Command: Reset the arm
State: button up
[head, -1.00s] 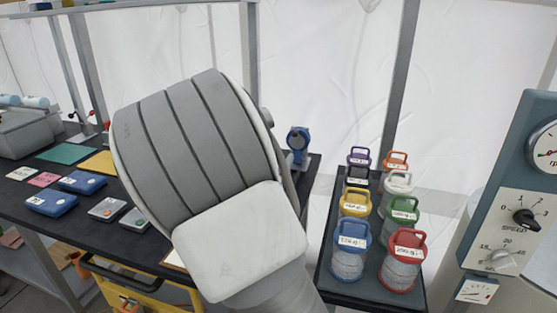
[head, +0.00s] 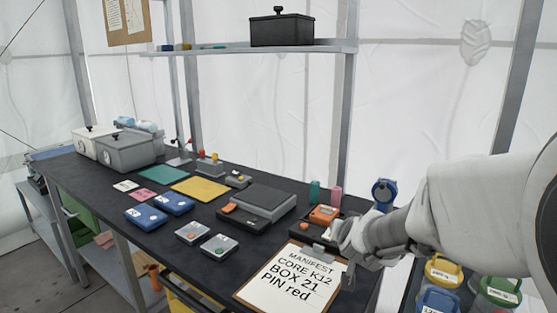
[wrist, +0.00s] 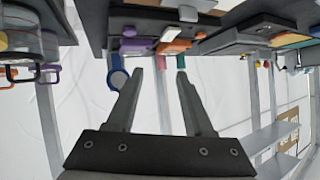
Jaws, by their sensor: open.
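My gripper (head: 348,262) shows at the right of the head view, at the end of my white arm, which reaches in from the right edge. In the picture it overlaps the top right corner of the manifest clipboard (head: 285,285); I cannot tell its height above it. In the wrist view its two dark fingers (wrist: 160,75) stand apart with nothing between them. That view is upside down, with the table and its things along the top.
The dark table (head: 150,240) holds blue boxes (head: 146,216), a yellow mat (head: 200,187), a scale (head: 258,202) and an orange device (head: 324,215). A blue tool (head: 384,192) stands behind my gripper. Handled jars (head: 442,270) stand below my arm. A shelf (head: 250,48) hangs above.

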jog(key=s+a+r+n+g+y, duration=0.1)
jog(key=s+n+g, duration=0.15)
jog(key=s, duration=1.05)
jog(key=s+a+r+n+g+y, duration=0.15)
jog(key=s+g, duration=0.25)
jog(key=s, duration=1)
notch_tip(320, 180, up, 14)
jog(key=s+d+h+p, duration=0.1)
jog(key=p, duration=1.3)
jog(key=shift+d+f, duration=0.15)
jog(key=shift+f, duration=0.05)
jog(key=shift+f, duration=0.1)
